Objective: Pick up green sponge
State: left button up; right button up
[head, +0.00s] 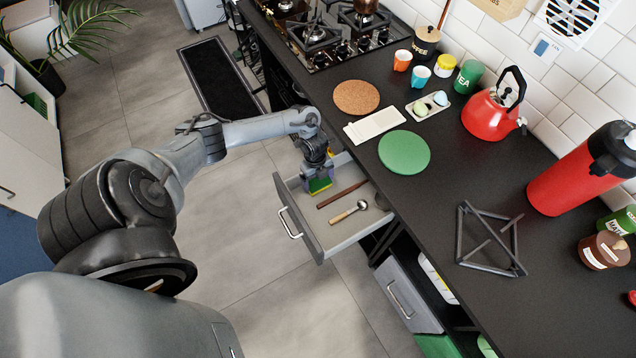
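The green sponge (319,186) shows as a small green patch with a thin yellowish edge at the left part of the open drawer (350,233). My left gripper (318,173) reaches down over the drawer and is right at the sponge, covering its upper part. The fingers are small and dark here, so I cannot tell whether they are open or closed around the sponge. I also cannot tell whether the sponge touches the drawer floor. My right gripper is not in view.
A dark utensil (341,194) and a spoon (350,211) lie in the drawer beside the sponge. The counter above holds a green round mat (404,152), a white tile (375,124), a red kettle (488,113) and a black trivet (490,238). Floor left of the drawer is clear.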

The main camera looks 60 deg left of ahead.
aim_at(318, 182)
pick_arm(q)
jog(key=c, duration=0.4)
jog(key=shift+o, duration=0.2)
jog(key=shift+r, duration=0.2)
jog(key=shift+d+r, duration=0.2)
jog(key=shift+r, duration=0.25)
notch_tip(318, 182, up, 11)
jog(key=p, duration=0.3)
jog(key=w+d, duration=0.1)
jog(key=d, duration=1.8)
jog(key=shift+w+d+f+p, duration=0.3)
jog(key=shift+f+p, duration=0.05)
jog(key=shift+p, duration=0.05)
